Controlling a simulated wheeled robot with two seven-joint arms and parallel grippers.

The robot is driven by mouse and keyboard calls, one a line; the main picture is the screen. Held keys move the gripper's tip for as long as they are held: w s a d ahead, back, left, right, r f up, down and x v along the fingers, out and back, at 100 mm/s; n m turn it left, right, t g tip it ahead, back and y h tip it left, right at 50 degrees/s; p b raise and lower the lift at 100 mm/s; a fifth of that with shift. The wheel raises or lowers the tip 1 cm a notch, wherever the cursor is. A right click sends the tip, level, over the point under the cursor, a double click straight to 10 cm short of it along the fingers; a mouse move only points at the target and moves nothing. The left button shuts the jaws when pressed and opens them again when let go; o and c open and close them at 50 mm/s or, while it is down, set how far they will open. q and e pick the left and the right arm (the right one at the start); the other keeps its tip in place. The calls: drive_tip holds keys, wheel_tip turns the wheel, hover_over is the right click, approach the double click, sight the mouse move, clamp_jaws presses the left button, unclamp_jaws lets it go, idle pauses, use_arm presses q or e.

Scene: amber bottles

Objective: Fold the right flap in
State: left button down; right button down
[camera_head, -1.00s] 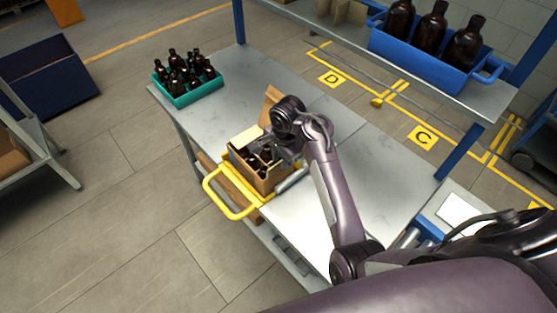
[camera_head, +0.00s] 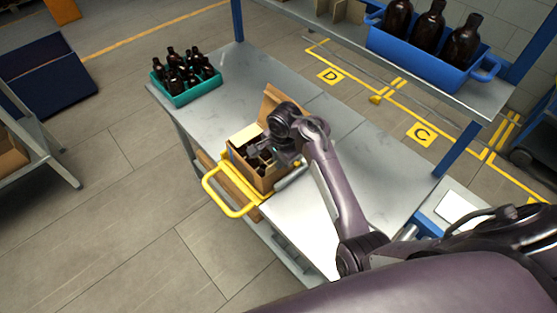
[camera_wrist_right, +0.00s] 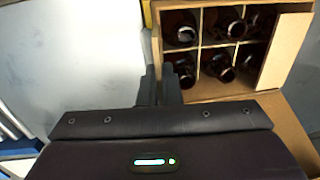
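An open cardboard box (camera_head: 262,178) stands on the metal table, by the yellow handled frame. It holds brown bottles in divided compartments; several bottle mouths (camera_wrist_right: 222,66) show in the right wrist view. A pale flap (camera_head: 246,135) lies at its left side and a brown flap (camera_head: 271,100) stands up behind. In the wrist view one flap (camera_wrist_right: 286,50) lies at the right end, and another panel (camera_wrist_right: 288,125) spreads out at the lower right. My right gripper (camera_wrist_right: 158,84) has its fingers together, empty, by the box edge. My left gripper is out of view.
A teal crate (camera_head: 186,97) of bottles stands at the table's far left. A blue crate (camera_head: 425,58) with large bottles sits on the raised shelf. The yellow handle (camera_head: 228,206) juts out in front. The table (camera_head: 376,165) is clear to the right.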

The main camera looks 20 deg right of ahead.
drive_tip(key=shift+w+a+f+g+h+b, duration=0.15)
drive_tip(key=shift+w+g+h+b, duration=0.25)
drive_tip(key=shift+g+b, duration=0.55)
drive_tip(key=shift+w+a+g+h+b, duration=0.1)
drive_tip(key=shift+w+g+h+b, duration=0.3)
drive_tip(key=shift+g, duration=0.9)
drive_tip(key=shift+w+a+f+g+h+b, duration=0.15)
drive_tip(key=shift+w+g+h+b, duration=0.25)
drive_tip(key=shift+g+b, duration=0.55)
drive_tip(key=shift+r, duration=0.1)
drive_tip(key=c, duration=1.6)
unclamp_jaws()
drive_tip(key=shift+p+v, duration=0.45)
drive_tip(key=shift+v, duration=3.45)
